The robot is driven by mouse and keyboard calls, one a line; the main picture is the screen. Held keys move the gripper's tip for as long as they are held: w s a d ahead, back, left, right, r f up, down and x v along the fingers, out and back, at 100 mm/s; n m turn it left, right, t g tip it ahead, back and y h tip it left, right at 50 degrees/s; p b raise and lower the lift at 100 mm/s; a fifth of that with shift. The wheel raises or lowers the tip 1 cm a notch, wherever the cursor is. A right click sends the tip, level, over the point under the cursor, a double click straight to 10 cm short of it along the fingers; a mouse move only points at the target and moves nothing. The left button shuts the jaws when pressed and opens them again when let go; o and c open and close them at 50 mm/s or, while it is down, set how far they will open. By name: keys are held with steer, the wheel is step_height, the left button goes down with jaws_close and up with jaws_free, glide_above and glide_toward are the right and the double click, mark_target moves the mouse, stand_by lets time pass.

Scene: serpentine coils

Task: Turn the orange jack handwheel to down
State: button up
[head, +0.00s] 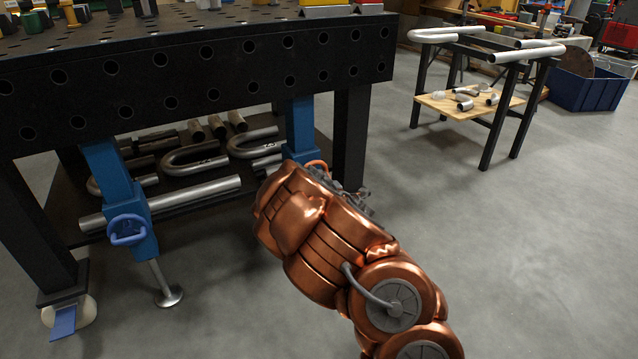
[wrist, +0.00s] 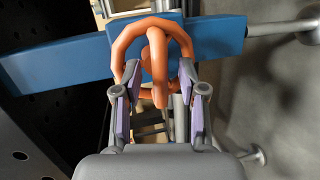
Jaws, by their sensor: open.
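The orange jack handwheel (wrist: 157,52) is in the upper middle of the wrist view, in front of a blue jack leg (wrist: 65,62). My gripper (wrist: 159,80) is open, with one finger at each side of the wheel's lower part. The fingertips overlap the wheel's rim in the picture; I cannot tell whether they touch it. In the head view my copper-coloured arm hides most of my gripper (head: 340,185). Only a small orange arc of the handwheel (head: 318,163) shows there, by the right blue jack leg (head: 301,130).
A black perforated table (head: 210,75) stands above the jacks. A second blue jack (head: 140,215) with a blue handwheel (head: 127,230) is at left. Bent and straight pipes (head: 190,165) lie under the table. Grey floor (head: 530,240) at right is clear.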

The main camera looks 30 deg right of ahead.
steer(key=shift+r, duration=0.1)
steer(key=shift+r, duration=0.65)
steer(key=o, duration=0.4)
step_height(320, 180, up, 7)
steer(key=shift+f, duration=0.2)
steer(key=shift+r, duration=0.4)
steer(key=c, duration=0.4)
steer(key=shift+r, duration=0.65)
